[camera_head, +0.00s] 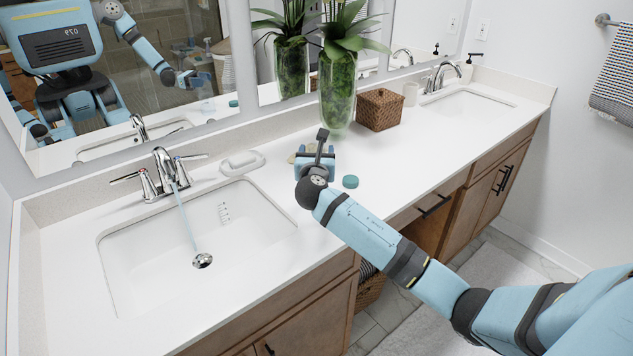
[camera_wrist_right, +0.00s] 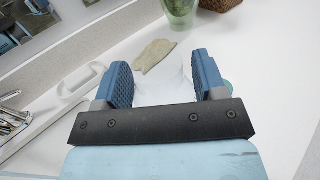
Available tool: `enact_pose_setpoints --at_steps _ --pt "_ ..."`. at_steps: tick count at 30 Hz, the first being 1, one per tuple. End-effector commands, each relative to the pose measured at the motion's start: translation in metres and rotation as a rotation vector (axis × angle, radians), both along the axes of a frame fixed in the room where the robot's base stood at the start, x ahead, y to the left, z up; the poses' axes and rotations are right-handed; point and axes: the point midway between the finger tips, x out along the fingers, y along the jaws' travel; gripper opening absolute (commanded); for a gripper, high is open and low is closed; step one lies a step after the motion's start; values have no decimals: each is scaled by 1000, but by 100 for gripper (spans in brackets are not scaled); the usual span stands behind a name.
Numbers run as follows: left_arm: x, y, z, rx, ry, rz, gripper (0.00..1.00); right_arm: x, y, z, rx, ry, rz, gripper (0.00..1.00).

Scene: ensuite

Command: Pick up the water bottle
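My right gripper (camera_head: 317,162) is low over the counter between the two sinks. In the right wrist view its two blue fingers (camera_wrist_right: 163,82) stand wide apart. A faint, clear whitish shape (camera_wrist_right: 163,88), possibly the water bottle, shows between them; its outline is hard to make out, and I cannot tell whether the fingers touch it. In the head view the gripper and wrist hide most of that spot. A teal round cap-like disc (camera_head: 350,181) lies on the counter just right of the gripper. My left gripper is not in view.
A white handled item (camera_head: 242,163) lies left of the gripper by the near sink (camera_head: 150,250). A flat yellowish-green object (camera_wrist_right: 153,56) lies beyond the fingers. A green plant vase (camera_head: 337,95) and wicker box (camera_head: 380,109) stand behind. The counter right of the disc is clear.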

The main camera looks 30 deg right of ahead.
Motion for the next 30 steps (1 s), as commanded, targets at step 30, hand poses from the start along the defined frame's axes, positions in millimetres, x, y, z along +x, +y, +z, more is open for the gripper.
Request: enact_pose_setpoints --at_steps 30 --pt "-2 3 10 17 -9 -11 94 0 0 145 1 -6 1 28"
